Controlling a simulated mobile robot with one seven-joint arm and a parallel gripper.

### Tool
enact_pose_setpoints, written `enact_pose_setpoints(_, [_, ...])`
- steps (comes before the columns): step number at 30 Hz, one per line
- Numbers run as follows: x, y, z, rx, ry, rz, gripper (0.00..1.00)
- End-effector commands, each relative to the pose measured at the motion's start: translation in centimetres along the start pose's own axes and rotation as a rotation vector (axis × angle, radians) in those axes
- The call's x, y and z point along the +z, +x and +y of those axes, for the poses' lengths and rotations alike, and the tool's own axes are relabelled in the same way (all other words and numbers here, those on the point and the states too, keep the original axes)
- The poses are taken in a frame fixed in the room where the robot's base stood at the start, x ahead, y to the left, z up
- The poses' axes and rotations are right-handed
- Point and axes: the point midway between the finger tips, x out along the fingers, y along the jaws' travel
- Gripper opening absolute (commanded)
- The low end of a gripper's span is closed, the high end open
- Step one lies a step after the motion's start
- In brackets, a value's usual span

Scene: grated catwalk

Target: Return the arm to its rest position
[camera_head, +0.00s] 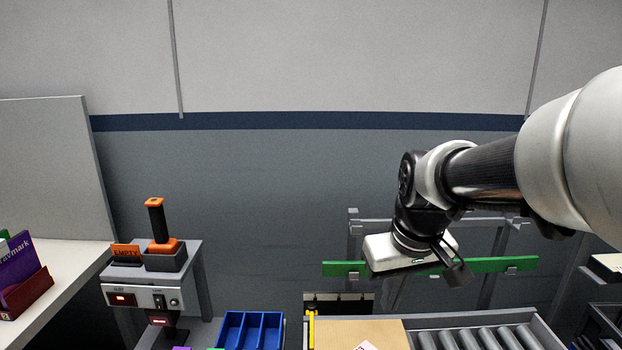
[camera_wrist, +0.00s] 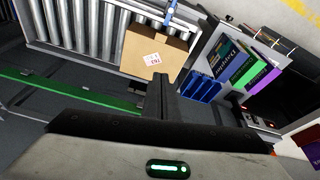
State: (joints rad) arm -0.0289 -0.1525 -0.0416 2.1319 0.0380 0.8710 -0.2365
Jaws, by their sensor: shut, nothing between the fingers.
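My arm reaches in from the right edge of the head view. My gripper (camera_head: 458,272) hangs at its end in front of a green rail, with its fingers pointing down and to the right. In the wrist view the fingers of my gripper (camera_wrist: 161,92) are together with nothing between them. They appear in front of the lower edge of a cardboard box (camera_wrist: 151,50), apparently well above it.
The cardboard box (camera_head: 352,335) sits by a roller conveyor (camera_head: 536,323). The green rail (camera_head: 500,265) runs behind my gripper. A blue divided bin (camera_head: 251,328) and a grey control stand (camera_head: 145,292) with an orange-black handle are left. Several books (camera_wrist: 238,62) show in the wrist view.

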Motion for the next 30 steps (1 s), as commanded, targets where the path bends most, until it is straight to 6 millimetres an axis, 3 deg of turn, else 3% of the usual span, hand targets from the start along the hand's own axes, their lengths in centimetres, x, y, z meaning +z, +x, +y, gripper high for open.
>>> enact_pose_setpoints(1, [1.6, -1.8, -0.4, 0.008, 0.023, 0.033, 0.00])
enact_pose_setpoints(6, [6.0, -4.7, -1.3, 0.025, 0.095, 0.101, 0.00])
enact_pose_setpoints(17, [12.5, -6.4, -2.4, 0.053, 0.195, 0.202, 0.00])
enact_pose_setpoints(18, [12.0, -8.0, -2.4, 0.053, 0.198, 0.200, 0.00])
enact_pose_setpoints(30, [9.1, -17.2, -2.1, 0.051, 0.195, 0.196, 0.00])
